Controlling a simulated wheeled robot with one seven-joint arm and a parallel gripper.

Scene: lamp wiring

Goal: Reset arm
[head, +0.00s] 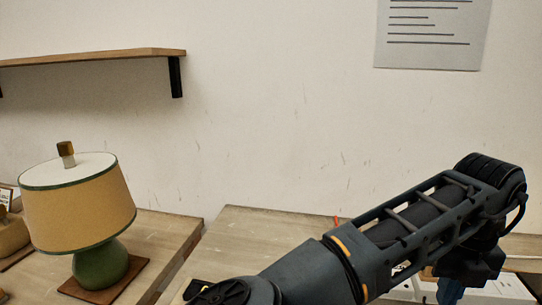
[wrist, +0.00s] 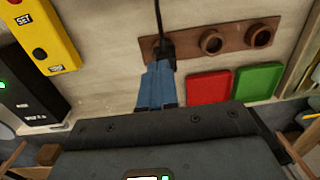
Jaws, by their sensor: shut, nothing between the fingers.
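My arm reaches across the lower right of the head view and bends down at its far end. My gripper shows there as blue fingers (head: 450,290), cut off by the bottom edge. In the wrist view the blue fingers of my gripper (wrist: 158,80) are shut, side by side, with nothing seen held. They point at the left end of a brown plate with round sockets (wrist: 211,41). A black cable (wrist: 158,18) runs up from a dark plug (wrist: 164,52) at that end. The fingers partly hide the plug, and I cannot tell whether they touch it.
A table lamp (head: 78,205) stands on the left table. A wall shelf (head: 95,57) is above it. Near the gripper are a yellow box (wrist: 42,32), a black box (wrist: 28,95), a red pad (wrist: 209,87) and a green pad (wrist: 258,80). A white strip (head: 500,290) lies beyond the arm.

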